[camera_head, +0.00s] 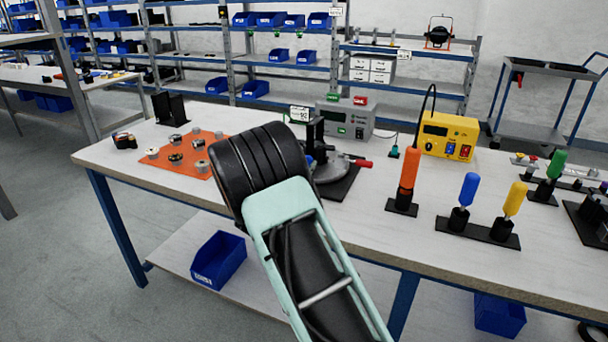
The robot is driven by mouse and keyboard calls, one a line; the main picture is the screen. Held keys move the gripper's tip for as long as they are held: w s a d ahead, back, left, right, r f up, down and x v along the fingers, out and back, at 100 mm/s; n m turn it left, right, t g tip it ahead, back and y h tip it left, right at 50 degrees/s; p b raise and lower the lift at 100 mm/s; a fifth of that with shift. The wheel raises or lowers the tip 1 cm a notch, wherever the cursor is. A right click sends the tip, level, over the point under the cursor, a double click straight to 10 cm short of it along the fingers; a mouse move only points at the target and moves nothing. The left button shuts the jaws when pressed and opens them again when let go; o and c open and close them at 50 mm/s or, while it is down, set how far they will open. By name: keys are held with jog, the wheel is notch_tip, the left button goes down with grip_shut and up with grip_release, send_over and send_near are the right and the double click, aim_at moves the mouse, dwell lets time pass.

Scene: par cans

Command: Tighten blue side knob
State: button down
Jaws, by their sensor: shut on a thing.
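My arm (305,245) comes up from the bottom middle, with a pale green link frame and a black ridged part at its upper end. My gripper cannot be made out in this view; the arm may hide it. I see no blue side knob that I can pick out. A dark fixture (318,131) with a round grey plate and a red-tipped handle (362,163) stands on the bench just behind the arm, partly hidden by it. A small black can lamp in an orange frame (439,35) stands on the far shelf.
The long bench (370,236) holds an orange mat (150,170) with several small parts, a grey box (345,118), a yellow power unit (448,135), and upright tools with orange (408,168), blue (468,188), yellow and green handles. The bench's front edge is clear right of the arm.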

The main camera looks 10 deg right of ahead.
jog(key=shift+f+m+b, duration=0.15)
jog(key=shift+m+b, duration=0.75)
jog(key=c, duration=1.7)
grip_release()
jog(key=shift+o, duration=0.2)
jog(key=shift+r, duration=0.2)
